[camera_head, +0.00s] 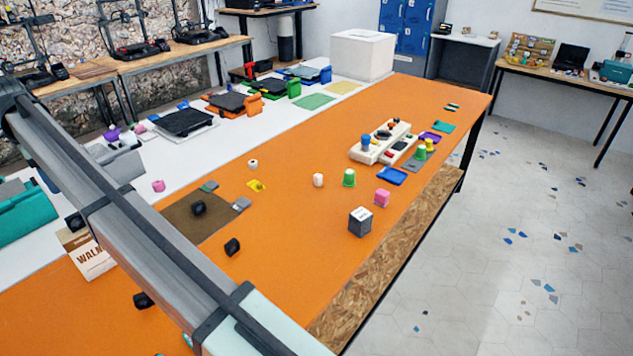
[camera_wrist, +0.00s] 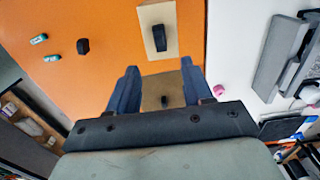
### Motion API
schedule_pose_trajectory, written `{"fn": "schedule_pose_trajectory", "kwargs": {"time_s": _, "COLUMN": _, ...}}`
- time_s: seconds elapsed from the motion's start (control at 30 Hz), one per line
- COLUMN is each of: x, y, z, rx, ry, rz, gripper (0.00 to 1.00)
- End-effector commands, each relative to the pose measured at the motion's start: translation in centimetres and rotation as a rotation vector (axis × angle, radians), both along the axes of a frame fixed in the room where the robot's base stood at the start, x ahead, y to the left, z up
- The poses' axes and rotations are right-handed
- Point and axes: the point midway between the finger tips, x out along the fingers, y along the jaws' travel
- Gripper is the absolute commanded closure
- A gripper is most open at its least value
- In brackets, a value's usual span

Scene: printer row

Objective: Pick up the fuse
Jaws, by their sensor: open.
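No thing is clearly recognisable as the fuse. Small teal-ended cylinders (camera_wrist: 39,38) lie on the orange table at the left of the wrist view; their kind is too small to tell. A black piece (camera_wrist: 162,38) rests on a pale box (camera_wrist: 145,22), which shows in the head view as a lettered box (camera_head: 92,262). Another black piece (camera_wrist: 83,46) lies on the orange top. My gripper (camera_wrist: 159,65) is open and empty above the table, with a black piece (camera_wrist: 165,101) on the brown mat (camera_wrist: 178,80) showing beyond its fingers. My arm hides part of the table in the head view.
A grey cube (camera_head: 360,222), pink block (camera_head: 382,198), green cup (camera_head: 349,178) and white cup (camera_head: 318,180) stand on the orange table (camera_head: 290,270). A cream tray (camera_head: 380,142) is farther back. Printers (camera_head: 185,122) line the white strip. Orange surface around the grey cube is clear.

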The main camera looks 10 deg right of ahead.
Motion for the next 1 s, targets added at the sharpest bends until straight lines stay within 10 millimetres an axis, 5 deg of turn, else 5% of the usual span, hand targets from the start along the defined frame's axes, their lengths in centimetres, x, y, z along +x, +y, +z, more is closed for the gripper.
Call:
{"fn": "schedule_pose_trajectory", "kwargs": {"time_s": 0.77, "x": 0.1, "y": -0.1, "z": 0.0, "rx": 0.000, "ry": 0.000, "rz": -0.002, "gripper": 0.43}}
{"fn": "schedule_pose_trajectory", "kwargs": {"time_s": 0.87, "x": 1.3, "y": -1.1, "z": 0.0, "rx": 0.000, "ry": 0.000, "rz": -0.018, "gripper": 0.43}}
{"fn": "schedule_pose_trajectory", "kwargs": {"time_s": 1.0, "x": 5.2, "y": -4.8, "z": -0.1, "rx": -0.001, "ry": 0.000, "rz": -0.076, "gripper": 0.43}}
